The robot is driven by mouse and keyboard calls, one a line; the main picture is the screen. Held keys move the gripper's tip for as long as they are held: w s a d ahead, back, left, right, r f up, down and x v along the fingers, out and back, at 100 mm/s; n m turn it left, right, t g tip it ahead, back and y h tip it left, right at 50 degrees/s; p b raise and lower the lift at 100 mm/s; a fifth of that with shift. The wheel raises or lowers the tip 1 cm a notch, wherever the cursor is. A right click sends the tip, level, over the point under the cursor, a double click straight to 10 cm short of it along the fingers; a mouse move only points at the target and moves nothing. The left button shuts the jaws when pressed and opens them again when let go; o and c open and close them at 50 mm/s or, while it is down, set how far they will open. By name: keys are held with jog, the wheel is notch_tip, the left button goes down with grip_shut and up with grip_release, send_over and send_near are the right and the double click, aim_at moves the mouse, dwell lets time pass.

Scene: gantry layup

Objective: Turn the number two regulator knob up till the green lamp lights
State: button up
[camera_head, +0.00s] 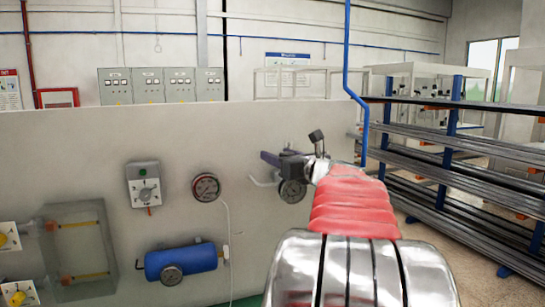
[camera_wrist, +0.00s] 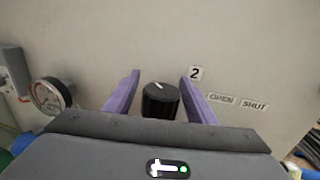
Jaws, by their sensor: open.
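A black round knob (camera_wrist: 161,100) with a pale pointer line on its face sticks out from the pale panel in the wrist view. A label with the number 2 (camera_wrist: 195,74) is beside it on the right. My gripper (camera_wrist: 160,82) is open, with one purple finger on each side of the knob and a gap showing at each side. In the head view my gripper (camera_head: 270,158) is at the panel, and the knob cannot be made out there. A grey box (camera_head: 144,184) with a dial has a small green spot at its top; I cannot tell whether it is lit.
A round gauge (camera_head: 206,187) is on the panel left of my gripper, with a blue cylinder (camera_head: 181,262) below. OPEN (camera_wrist: 221,98) and SHUT (camera_wrist: 254,104) labels are right of the knob. A rack of long bars (camera_head: 470,150) stands at the right.

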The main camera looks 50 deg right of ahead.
jog(key=shift+w, duration=0.15)
jog(key=c, duration=1)
jog(key=shift+c, duration=0.2)
jog(key=shift+h, duration=0.3)
jog(key=shift+d+r+m+g+h, duration=0.15)
jog(key=shift+m+g+h, duration=0.3)
jog(key=shift+m+h, duration=0.3)
jog(key=shift+d+r+m+g+h, duration=0.15)
jog(key=shift+m+g+h, duration=0.35)
jog(key=shift+h, duration=0.35)
jog(key=shift+s+d+r+m+g+h, duration=0.1)
jog(key=shift+s+d+m+g+h, duration=0.15)
jog(key=shift+m+g+h, duration=0.35)
jog(key=shift+s+m+h, duration=0.1)
jog(key=shift+m+h, duration=0.15)
jog(key=shift+h, duration=0.15)
jog(key=shift+g+h, duration=0.3)
jog(key=shift+g, duration=0.15)
